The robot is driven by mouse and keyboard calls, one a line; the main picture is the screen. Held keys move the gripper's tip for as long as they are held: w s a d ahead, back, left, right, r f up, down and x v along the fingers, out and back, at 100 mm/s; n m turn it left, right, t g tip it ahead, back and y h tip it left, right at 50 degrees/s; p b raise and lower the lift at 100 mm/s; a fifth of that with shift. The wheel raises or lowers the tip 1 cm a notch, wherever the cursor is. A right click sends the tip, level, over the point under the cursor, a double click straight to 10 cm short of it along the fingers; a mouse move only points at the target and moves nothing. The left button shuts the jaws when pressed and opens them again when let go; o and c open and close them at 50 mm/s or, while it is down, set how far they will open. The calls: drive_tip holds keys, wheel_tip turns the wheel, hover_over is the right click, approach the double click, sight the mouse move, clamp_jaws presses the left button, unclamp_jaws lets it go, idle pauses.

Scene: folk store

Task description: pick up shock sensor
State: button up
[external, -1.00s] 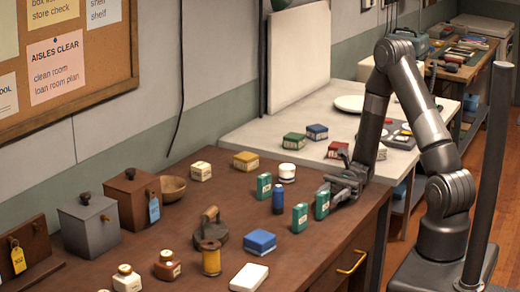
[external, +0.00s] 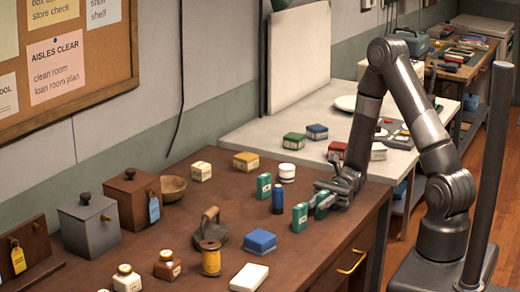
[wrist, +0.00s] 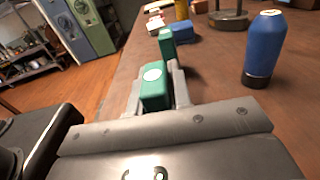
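No readable label says shock sensor; the small upright green box (external: 321,210) at my gripper is the likely one. It also shows in the wrist view (wrist: 153,86), with a pale round mark on its top. My gripper (external: 325,195) is low over the brown counter, with one finger on each side of this box. In the wrist view my gripper (wrist: 157,88) looks open, with a narrow gap at the right finger; contact on the left is unclear. A second green box (external: 300,217) stands just beyond the fingertips, also in the wrist view (wrist: 166,42).
A dark blue bottle (external: 278,200) and a third green box (external: 264,186) stand nearby on the brown counter (external: 220,190). A blue box (external: 259,241) and a white box (external: 249,277) lie closer to the front. A white jar (external: 287,172) stands behind.

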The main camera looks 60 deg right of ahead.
clamp_jaws()
